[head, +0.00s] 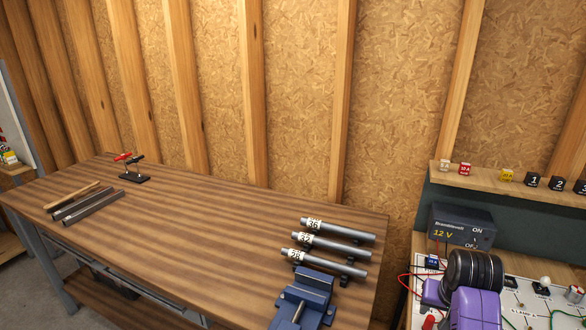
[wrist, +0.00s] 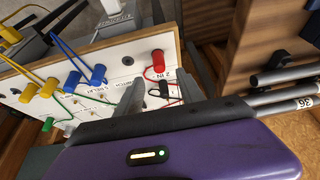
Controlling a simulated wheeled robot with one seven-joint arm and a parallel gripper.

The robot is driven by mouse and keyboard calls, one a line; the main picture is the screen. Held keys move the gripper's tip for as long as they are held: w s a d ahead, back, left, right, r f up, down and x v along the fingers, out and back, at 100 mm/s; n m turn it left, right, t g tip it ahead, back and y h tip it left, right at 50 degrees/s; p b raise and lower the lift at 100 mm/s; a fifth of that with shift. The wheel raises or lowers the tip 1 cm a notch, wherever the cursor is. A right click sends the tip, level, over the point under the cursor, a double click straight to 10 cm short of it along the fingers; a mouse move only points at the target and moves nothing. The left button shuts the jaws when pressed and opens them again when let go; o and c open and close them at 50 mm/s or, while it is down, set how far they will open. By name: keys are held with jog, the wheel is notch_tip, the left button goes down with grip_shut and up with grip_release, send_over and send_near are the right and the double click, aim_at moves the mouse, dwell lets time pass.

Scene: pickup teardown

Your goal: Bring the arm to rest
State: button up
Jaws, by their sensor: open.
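My arm, purple with a black ribbed joint, shows at the lower right of the head view, in front of a white circuit board (head: 511,314). Its fingers cannot be made out there. In the wrist view my gripper (wrist: 158,90) is open, with two grey fingers apart and nothing visible between them. Beyond the fingers is the same white board (wrist: 110,62), with a red post (wrist: 158,61) and a black post (wrist: 165,87) close to the fingertips. Whether the fingers touch the board cannot be told.
The wooden workbench (head: 190,230) holds a blue vise (head: 304,296), three grey tubes (head: 338,229), dark bars (head: 90,206) and a small clip stand (head: 133,178). A 12 V supply box (head: 461,224) and a shelf (head: 510,183) with small blocks stand behind the board. The bench's middle is clear.

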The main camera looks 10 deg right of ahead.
jog(key=w+d+r+t+h, duration=0.2)
jog(key=w+d+r+t, duration=0.15)
jog(key=w+r, duration=0.25)
jog(key=s+a+n+t+y+b, duration=0.2)
jog(key=s+a+n+t, duration=0.6)
jog(key=s+a, duration=1.3)
jog(key=s+a+y, duration=0.1)
jog(key=s+a, duration=0.2)
jog(key=s, duration=0.8)
jog(key=s+a+f+m+y+b, duration=0.1)
jog(key=s+a, duration=0.2)
jog(key=s, duration=0.9)
jog(key=shift+f+g+y, duration=0.25)
jog(key=shift+g+y, duration=0.05)
jog(key=shift+g, duration=0.05)
